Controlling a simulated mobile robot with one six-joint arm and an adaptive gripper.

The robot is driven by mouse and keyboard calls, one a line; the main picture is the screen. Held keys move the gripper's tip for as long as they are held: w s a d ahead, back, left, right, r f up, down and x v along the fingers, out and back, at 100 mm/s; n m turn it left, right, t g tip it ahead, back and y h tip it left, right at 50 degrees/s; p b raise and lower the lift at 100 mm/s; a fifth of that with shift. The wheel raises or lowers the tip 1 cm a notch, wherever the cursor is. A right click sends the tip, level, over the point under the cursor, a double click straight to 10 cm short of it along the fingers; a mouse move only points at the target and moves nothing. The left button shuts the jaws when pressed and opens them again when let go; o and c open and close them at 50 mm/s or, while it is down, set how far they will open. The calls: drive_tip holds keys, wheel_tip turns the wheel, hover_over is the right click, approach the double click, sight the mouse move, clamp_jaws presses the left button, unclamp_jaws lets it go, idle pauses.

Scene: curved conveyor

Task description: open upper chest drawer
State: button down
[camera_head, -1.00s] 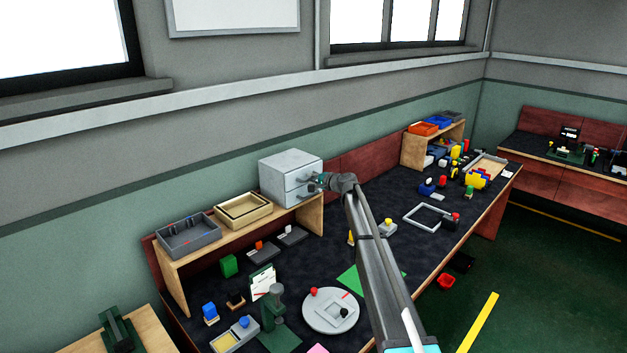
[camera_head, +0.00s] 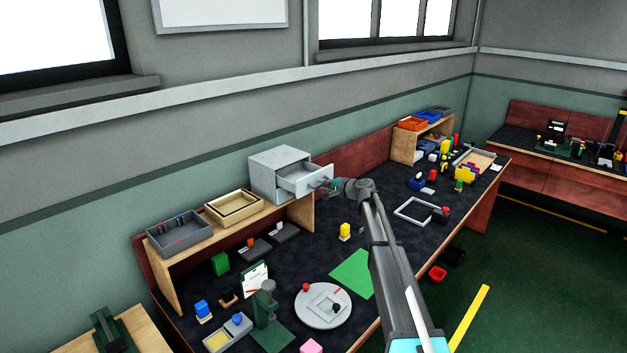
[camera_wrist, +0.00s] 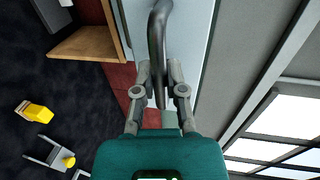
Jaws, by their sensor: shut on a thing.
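The grey chest (camera_head: 272,168) stands on the right end of the wooden shelf. Its upper drawer (camera_head: 312,180) is pulled out well, and its inside shows from above in the head view. My gripper (camera_head: 328,184) is at the front of that drawer. In the wrist view my gripper (camera_wrist: 160,88) is shut on the dark curved handle (camera_wrist: 157,45), with a finger on each side of it. The pale drawer front (camera_wrist: 190,50) lies behind the handle. The lower drawer is mostly hidden under the upper one.
A grey bin (camera_head: 180,234) and a beige tray (camera_head: 238,206) share the wooden shelf (camera_head: 190,260) with the chest. Below, the dark table holds a round grey plate (camera_head: 312,314), a green sheet (camera_head: 352,271) and a yellow piece (camera_head: 345,230). The air around the drawer looks clear.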

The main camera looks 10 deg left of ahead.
drive_tip(key=shift+s+d, duration=0.4)
drive_tip(key=shift+d, duration=0.05)
drive_tip(key=c, duration=0.7)
unclamp_jaws()
